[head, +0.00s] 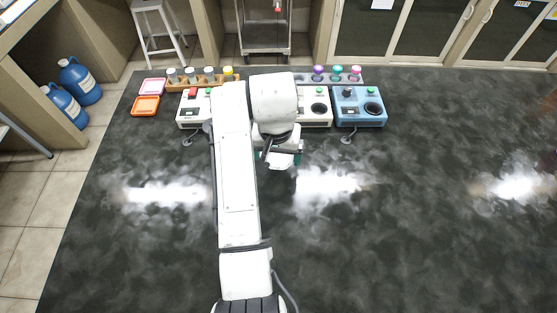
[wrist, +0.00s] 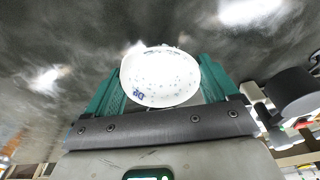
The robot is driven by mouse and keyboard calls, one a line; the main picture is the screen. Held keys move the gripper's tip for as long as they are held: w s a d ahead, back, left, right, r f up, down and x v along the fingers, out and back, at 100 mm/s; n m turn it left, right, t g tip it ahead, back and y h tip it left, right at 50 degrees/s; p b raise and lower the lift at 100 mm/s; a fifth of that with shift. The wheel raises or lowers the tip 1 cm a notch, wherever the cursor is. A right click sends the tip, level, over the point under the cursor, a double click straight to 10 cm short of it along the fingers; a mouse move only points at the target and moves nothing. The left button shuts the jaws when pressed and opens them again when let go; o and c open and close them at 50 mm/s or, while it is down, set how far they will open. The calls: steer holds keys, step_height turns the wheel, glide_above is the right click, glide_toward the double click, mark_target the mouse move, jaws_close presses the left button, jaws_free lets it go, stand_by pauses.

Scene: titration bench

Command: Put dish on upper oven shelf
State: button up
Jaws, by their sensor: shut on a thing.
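A round white dish (wrist: 160,76) with small dark specks and blue lettering near its rim is between the two green fingers of my gripper in the wrist view. My gripper (head: 281,158) is shut on the dish.
A white device (head: 194,108), another white device (head: 317,108) and a blue device (head: 360,107) line the bench's far side. Behind them are a vial rack (head: 203,82) and a rack with coloured caps (head: 337,77). Pink (head: 152,87) and orange (head: 145,106) trays lie left. The bench's right side is clear.

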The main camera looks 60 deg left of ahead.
mark_target(279, 160)
steer(key=shift+w+a+f, duration=0.15)
steer(key=shift+w+f, duration=0.15)
steer(key=shift+f, duration=0.1)
steer(key=shift+f+p, duration=0.3)
steer(key=shift+f, duration=1.15)
steer(key=shift+f, duration=0.15)
steer(key=o, duration=0.8)
